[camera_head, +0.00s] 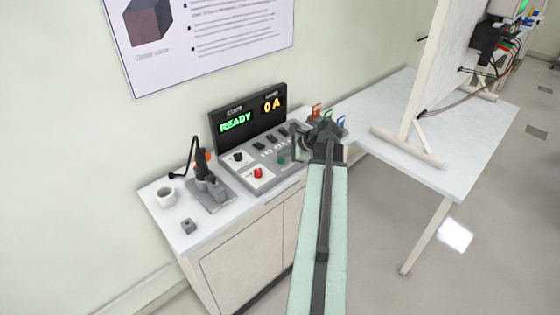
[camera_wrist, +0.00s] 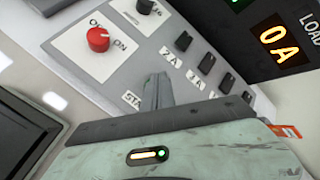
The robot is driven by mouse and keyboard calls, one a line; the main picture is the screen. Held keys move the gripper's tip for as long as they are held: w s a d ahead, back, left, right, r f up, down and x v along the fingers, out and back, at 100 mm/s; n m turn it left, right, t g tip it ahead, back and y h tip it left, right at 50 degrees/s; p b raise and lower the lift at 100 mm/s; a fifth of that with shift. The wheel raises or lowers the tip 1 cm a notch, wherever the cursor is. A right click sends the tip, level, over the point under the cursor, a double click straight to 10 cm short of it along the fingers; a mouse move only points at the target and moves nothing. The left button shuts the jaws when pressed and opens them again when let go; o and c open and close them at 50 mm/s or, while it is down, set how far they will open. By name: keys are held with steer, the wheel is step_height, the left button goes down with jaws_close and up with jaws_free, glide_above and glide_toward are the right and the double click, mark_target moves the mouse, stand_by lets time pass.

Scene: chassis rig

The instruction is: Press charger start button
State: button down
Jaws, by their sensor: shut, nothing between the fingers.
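The charger (camera_head: 262,150) is a grey console with a sloped panel on the cabinet. Its black display reads READY in green and 0 A in amber (camera_wrist: 280,45). A small green button (camera_head: 281,160) sits low on the panel, right of the red knob (camera_head: 258,173). The red knob (camera_wrist: 98,39) points toward ON in the wrist view. A label starting "STA" (camera_wrist: 132,98) is partly covered by my gripper (camera_wrist: 156,80), which is shut and empty. In the head view my gripper (camera_head: 300,142) is over the panel's right part. The green button is hidden in the wrist view; contact cannot be told.
Several dark switches (camera_wrist: 184,40) line the panel. A plug in a grey holder (camera_head: 210,185), a white cup (camera_head: 166,196) and a small grey block (camera_head: 188,226) stand left. Coloured clips (camera_head: 317,110) stand behind my gripper. A white table (camera_head: 400,110) with an upright board is right.

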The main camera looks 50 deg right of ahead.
mark_target(283, 160)
steer(key=shift+f+b, duration=0.45)
stand_by(0.4)
steer(key=shift+r, duration=0.15)
steer(key=shift+r+p, duration=0.7)
steer(key=shift+p, duration=0.2)
step_height(283, 160, up, 5)
steer(key=p, duration=0.5)
steer(key=shift+r, duration=0.1)
stand_by(0.4)
